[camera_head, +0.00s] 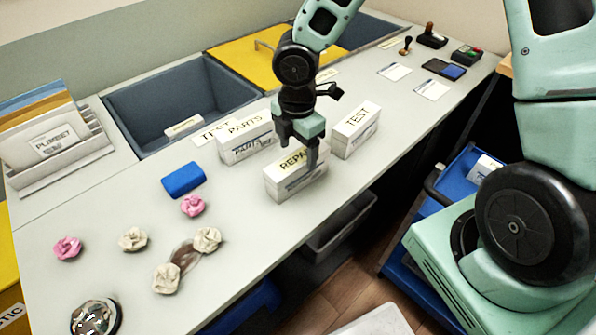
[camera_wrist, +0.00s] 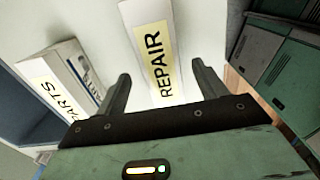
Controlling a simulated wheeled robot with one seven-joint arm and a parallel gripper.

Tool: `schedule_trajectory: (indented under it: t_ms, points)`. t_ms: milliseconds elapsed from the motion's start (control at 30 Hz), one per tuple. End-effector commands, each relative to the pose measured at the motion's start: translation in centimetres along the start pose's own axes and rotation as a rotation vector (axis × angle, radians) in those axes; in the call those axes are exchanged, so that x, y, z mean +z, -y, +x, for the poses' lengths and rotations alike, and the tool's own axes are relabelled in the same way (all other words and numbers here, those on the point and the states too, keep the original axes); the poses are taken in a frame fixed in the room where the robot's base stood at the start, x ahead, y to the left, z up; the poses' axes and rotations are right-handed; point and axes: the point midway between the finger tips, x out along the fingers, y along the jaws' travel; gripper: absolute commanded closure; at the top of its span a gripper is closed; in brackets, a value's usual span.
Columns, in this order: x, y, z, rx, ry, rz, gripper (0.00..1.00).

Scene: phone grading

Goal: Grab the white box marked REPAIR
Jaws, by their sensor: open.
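The white box marked REPAIR (camera_head: 290,184) stands on the counter, its label facing up. My gripper (camera_head: 302,146) is open just above it, its fingers reaching down around the box's top in the head view. In the wrist view, the REPAIR box (camera_wrist: 150,22) lies between the two open fingers (camera_wrist: 158,85), nearer the top of the picture. I cannot tell whether the fingers touch it. The gripper hides part of the label in the head view.
The PARTS box (camera_head: 246,143) stands behind left, close to the REPAIR box; the TEST box (camera_head: 356,131) stands right. A grey bin (camera_head: 133,102) is sunk in the counter (camera_head: 232,206). A blue block (camera_head: 183,180) and crumpled paper balls (camera_head: 133,239) lie left. Free counter lies in front.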

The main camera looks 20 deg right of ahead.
Motion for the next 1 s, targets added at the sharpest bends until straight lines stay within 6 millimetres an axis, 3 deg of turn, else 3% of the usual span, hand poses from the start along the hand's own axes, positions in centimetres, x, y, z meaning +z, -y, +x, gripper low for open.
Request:
schedule_trajectory:
  t_ms: [400, 700, 733, 933, 1000]
  points:
    - [0.0, 0.2, 4.9, -0.001, 0.001, 0.0, 0.29]
    - [0.1, 0.1, 5.4, 0.001, 0.001, 0.0, 0.29]
    - [0.1, 0.1, 5.4, 0.001, 0.001, 0.0, 0.32]
    - [0.1, 0.1, 5.4, 0.001, 0.001, 0.0, 0.86]
    - [0.1, 0.1, 5.3, 0.002, 0.002, 0.0, 0.86]
